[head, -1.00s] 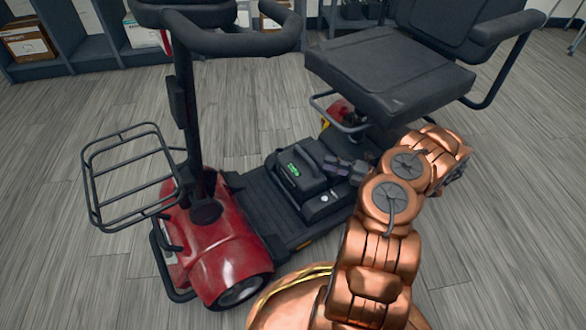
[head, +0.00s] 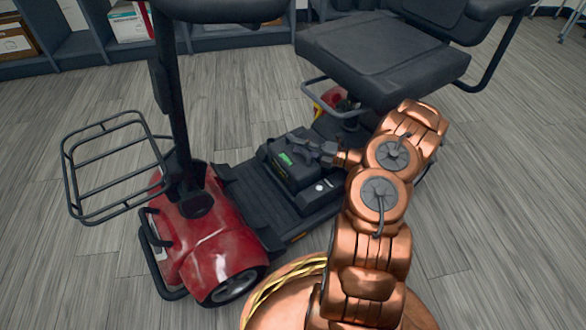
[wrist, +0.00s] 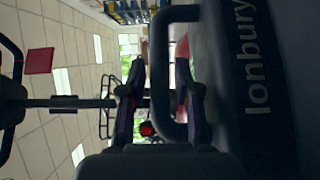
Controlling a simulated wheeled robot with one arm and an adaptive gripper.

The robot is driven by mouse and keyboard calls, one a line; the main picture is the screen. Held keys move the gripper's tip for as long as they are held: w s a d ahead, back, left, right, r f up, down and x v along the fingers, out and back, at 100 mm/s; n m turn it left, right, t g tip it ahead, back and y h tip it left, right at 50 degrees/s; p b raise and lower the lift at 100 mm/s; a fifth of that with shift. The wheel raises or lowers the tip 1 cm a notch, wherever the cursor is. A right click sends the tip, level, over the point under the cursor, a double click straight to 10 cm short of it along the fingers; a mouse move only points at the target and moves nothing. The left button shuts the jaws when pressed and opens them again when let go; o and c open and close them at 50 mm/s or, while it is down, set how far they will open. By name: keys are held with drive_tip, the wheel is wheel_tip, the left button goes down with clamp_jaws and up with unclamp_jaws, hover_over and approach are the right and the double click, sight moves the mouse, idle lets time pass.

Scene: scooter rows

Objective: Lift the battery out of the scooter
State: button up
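The battery (head: 291,173) is a black box with a green display, seated on the deck of the red scooter (head: 205,240). My gripper (head: 312,149) is at the battery's top, reaching in from the right. In the wrist view, the battery's dark side (wrist: 255,80) fills the right and reads "Ionbury". Its black handle (wrist: 161,75) stands out from that side. My gripper (wrist: 163,95) has one finger on each side of the handle bar, the right finger inside the loop. Gaps show beside the bar, so the fingers are open around it.
The black seat (head: 380,60) overhangs close above my arm. The steering column (head: 170,100) and wire basket (head: 115,165) are at the left. Shelves with boxes (head: 130,20) line the back. The wood floor around the scooter is clear.

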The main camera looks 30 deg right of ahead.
drive_tip(key=shift+c, duration=0.2)
clamp_jaws()
drive_tip(key=shift+r, duration=0.1)
idle(0.5)
